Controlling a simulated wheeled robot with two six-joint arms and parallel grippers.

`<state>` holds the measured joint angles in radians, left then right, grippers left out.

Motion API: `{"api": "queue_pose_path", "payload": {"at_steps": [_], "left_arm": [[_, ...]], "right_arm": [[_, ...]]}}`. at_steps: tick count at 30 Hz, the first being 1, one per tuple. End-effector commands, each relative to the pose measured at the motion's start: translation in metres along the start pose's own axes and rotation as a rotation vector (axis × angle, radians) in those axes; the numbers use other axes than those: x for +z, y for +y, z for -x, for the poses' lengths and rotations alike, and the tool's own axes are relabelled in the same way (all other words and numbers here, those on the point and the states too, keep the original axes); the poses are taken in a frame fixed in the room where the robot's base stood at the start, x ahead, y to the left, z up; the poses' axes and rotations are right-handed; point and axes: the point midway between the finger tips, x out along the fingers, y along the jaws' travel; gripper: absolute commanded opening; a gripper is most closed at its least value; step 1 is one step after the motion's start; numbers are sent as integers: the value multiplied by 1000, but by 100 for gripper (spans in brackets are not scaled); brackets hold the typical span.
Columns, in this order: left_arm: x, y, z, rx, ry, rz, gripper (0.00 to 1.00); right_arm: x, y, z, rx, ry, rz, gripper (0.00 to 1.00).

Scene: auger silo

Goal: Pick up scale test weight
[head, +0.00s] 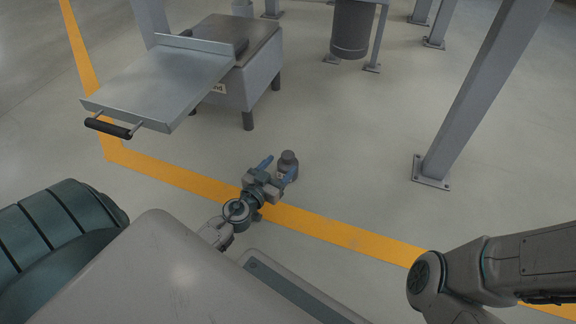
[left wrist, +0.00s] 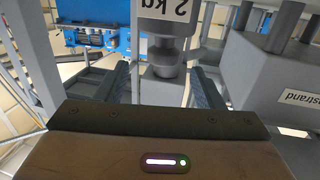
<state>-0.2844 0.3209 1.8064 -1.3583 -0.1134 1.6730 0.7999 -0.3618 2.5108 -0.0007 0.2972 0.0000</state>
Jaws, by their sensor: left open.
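The scale test weight (head: 288,158) is a small dark grey weight with a knob on top, standing upright on the floor just beyond the yellow line. My left gripper (head: 278,168) is open close to it, with its blue fingertips pointing toward it. In the left wrist view the weight (left wrist: 167,50) appears upside down with a "2 kg" label, and its knob lies between my two open fingers. I cannot tell whether either finger touches it. My right arm shows at the lower right of the head view, but its gripper is not visible.
A grey box-like machine (head: 255,72) with a tilted metal tray (head: 165,85) and black handle stands at the upper left. A grey post (head: 480,90) is bolted to the floor at the right. A dark cylinder (head: 352,28) hangs behind. The floor around the weight is clear.

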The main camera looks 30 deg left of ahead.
Motion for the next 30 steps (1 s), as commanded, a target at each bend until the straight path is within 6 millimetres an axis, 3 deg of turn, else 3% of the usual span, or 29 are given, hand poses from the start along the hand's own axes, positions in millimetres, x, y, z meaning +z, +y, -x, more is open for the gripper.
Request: {"api": "queue_pose_path", "payload": {"at_steps": [5,15,24,30], "left_arm": [[-1,0,-12,-1,0,0,62],[-2,-4,-56,-1,1,0,62],[-1,-4,-60,0,-1,0,62],[-1,-4,-60,0,-1,0,23]], "right_arm": [[2,-1,-3,0,-1,0,36],[6,-3,-10,0,-1,0,36],[6,-3,-10,0,-1,0,36],[6,-3,-10,0,-1,0,36]]}}
